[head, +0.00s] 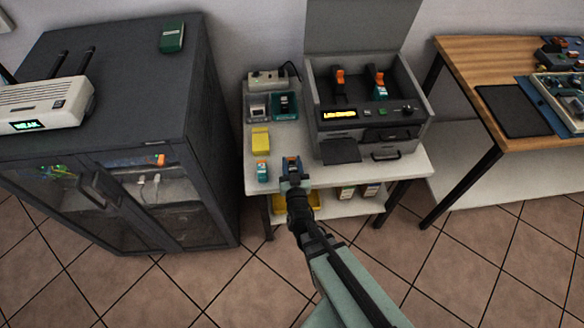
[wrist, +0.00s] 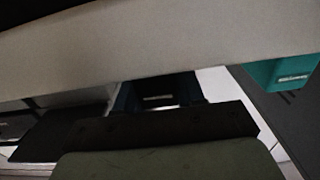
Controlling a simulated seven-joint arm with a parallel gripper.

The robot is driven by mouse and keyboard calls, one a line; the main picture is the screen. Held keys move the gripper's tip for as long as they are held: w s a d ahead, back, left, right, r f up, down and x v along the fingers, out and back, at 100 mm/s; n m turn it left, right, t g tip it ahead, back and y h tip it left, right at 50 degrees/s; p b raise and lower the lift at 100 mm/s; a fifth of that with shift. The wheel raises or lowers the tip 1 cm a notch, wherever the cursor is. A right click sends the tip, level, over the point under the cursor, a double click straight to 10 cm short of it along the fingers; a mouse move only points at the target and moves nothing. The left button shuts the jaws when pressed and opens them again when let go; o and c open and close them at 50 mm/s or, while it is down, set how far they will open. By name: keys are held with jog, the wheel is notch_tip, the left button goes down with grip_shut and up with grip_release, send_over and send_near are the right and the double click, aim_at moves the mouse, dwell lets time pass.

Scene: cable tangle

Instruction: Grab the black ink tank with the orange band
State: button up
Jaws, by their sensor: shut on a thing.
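My gripper (head: 293,178) is over the front edge of the white table and is shut on a small dark ink tank (head: 291,162) with some orange at its top. The jaws hide much of this tank. In the wrist view a dark block with a pale mark (wrist: 157,98) shows between the jaws. In the open printer (head: 325,135) sit a black tank with an orange top (head: 340,84) and a teal one with an orange top (head: 379,84).
A yellow block (head: 260,140) and a device with small trays (head: 270,104) are on the table's left side. A dark cabinet (head: 130,60) stands close on the left. A wooden bench (head: 465,55) is at right, with a floor gap between.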

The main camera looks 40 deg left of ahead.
jog(key=shift+c, duration=0.9)
